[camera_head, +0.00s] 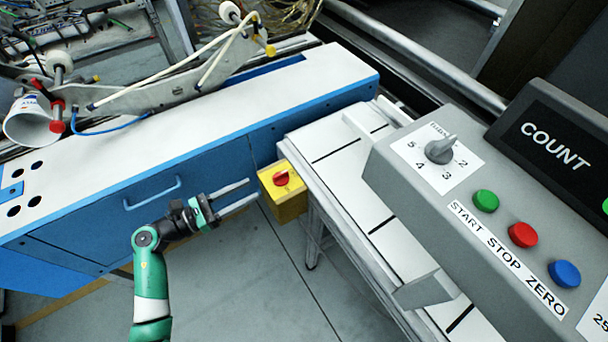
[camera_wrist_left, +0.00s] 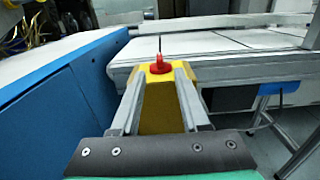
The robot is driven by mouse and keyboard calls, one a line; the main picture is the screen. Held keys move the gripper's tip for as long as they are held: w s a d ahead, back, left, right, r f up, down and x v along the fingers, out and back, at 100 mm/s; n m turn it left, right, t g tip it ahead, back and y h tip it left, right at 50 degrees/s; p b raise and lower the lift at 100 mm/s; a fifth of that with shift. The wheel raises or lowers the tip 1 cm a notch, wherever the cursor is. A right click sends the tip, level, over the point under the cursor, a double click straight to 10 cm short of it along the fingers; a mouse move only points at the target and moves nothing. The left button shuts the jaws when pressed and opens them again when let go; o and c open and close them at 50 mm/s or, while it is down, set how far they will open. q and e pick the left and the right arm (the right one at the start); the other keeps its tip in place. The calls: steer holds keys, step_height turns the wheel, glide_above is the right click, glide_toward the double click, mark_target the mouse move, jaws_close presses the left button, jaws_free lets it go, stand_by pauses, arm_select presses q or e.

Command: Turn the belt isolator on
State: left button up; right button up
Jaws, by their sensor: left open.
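The belt isolator is a yellow box (camera_head: 287,203) with a red rotary knob (camera_head: 281,179) on its top plate, at the near corner of the white conveyor. My left gripper (camera_head: 250,191) is open and empty, its two fingers pointing at the box from the left, just short of it. In the left wrist view the red knob (camera_wrist_left: 160,66) stands ahead between the fingertips, with the yellow box (camera_wrist_left: 163,105) below and behind the fingers. No contact between fingers and knob is visible. Which position the knob points to is too small to tell. My right gripper is in neither view.
The blue cabinet (camera_head: 150,190) with its white top lies left of and behind the gripper. The white slatted conveyor (camera_head: 345,170) runs right of the box. A grey control panel (camera_head: 450,205) with a dial and coloured buttons stands further right. Open floor lies in front.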

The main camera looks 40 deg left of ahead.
mark_target(272, 178)
arm_select(q)
steer(key=b+x, duration=0.2)
steer(key=x, duration=0.7)
steer(key=shift+w+f+b, duration=0.15)
steer(key=shift+w+b, duration=0.1)
steer(key=shift+b, duration=0.1)
steer(key=shift+w+d, duration=0.2)
steer(key=shift+w, duration=0.2)
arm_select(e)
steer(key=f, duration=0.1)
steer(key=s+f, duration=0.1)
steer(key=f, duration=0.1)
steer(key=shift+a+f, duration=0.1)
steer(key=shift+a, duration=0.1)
arm_select(q)
jaws_close()
